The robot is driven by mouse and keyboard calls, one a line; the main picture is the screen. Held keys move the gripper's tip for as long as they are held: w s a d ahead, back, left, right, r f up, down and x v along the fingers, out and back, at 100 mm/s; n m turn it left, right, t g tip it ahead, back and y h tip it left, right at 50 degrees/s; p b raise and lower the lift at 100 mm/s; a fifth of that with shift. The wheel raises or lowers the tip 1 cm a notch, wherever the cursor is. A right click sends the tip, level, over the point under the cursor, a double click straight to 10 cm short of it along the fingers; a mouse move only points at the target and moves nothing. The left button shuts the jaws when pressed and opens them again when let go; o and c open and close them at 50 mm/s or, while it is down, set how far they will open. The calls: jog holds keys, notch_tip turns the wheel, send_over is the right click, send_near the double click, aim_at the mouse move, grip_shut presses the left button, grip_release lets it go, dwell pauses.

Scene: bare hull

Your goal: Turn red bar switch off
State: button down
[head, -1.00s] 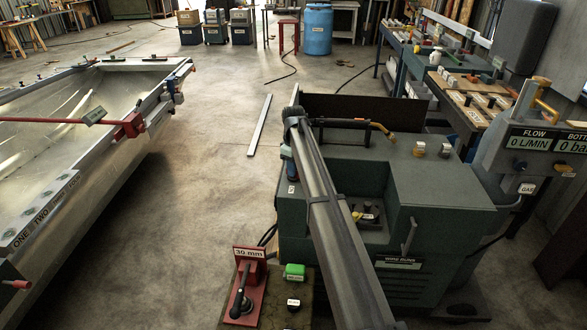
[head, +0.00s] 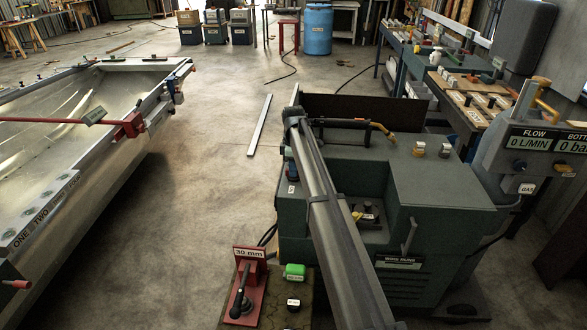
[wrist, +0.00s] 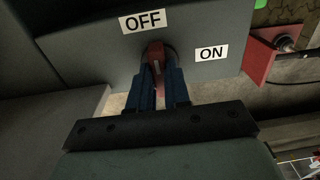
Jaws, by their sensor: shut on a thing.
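The red bar switch (wrist: 156,62) is on a grey panel face in the wrist view, in a dark round seat. Its upper end points up toward the "OFF" label (wrist: 143,21). The "ON" label (wrist: 211,53) is to its right. My gripper (wrist: 159,75) has its two blue fingers on either side of the red bar, shut on it; they hide part of it. In the head view my gripper (head: 291,172) is at the left side of the green machine (head: 430,185). The switch is hidden in that view.
A red base with a black lever (head: 243,300) and a green button (head: 294,271) stand in front of the machine. A metal hull (head: 120,155) lies to the left. The concrete floor between hull and machine is mostly clear.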

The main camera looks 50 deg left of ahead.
jog(key=c, duration=1.1)
grip_release()
jog(key=shift+r, duration=0.1)
notch_tip(320, 180, up, 14)
jog(key=shift+f, duration=0.15)
